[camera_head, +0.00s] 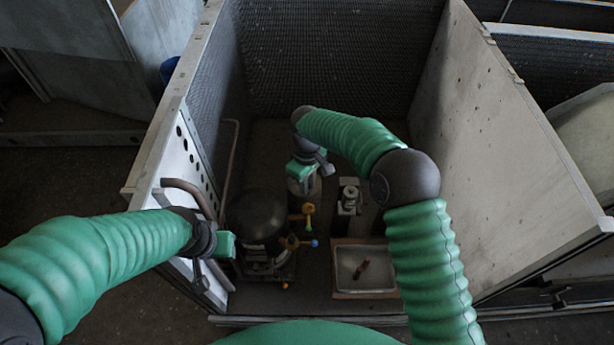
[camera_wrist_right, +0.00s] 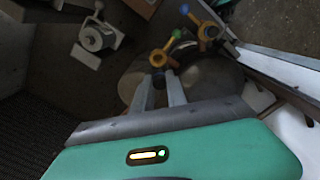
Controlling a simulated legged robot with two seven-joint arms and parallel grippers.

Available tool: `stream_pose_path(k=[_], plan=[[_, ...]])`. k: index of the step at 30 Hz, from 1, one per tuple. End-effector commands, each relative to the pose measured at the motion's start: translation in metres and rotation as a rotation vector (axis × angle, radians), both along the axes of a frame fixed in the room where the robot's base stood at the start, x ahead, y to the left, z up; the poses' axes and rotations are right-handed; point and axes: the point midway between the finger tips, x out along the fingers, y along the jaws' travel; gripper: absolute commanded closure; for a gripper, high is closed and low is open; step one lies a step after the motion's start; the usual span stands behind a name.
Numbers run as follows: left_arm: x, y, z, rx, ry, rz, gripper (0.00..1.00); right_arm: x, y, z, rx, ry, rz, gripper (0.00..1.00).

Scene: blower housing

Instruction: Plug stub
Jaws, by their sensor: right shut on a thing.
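I cannot tell which part is the stub.
A dark round housing (camera_head: 257,215) stands at left in the bay, near a bent pipe (camera_head: 188,191). A grey metal device (camera_head: 349,197) stands behind the tray. Tall walls (camera_head: 500,130) close the bay at the sides.

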Motion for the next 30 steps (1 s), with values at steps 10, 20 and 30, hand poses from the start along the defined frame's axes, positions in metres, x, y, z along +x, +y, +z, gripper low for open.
stream_pose_path(k=[10,20,30], plan=[[0.000,0.000,-0.023,0.000,0.000,-0.001,0.62,0.001,-0.001,-0.023,0.000,0.000,-0.002,1.00],[0.000,0.000,-0.048,0.000,0.000,0.000,0.62,0.001,-0.001,-0.049,0.001,-0.001,-0.003,1.00],[0.000,-0.001,-0.072,0.000,0.001,0.000,0.62,0.000,-0.001,-0.073,0.000,-0.001,-0.004,1.00]])
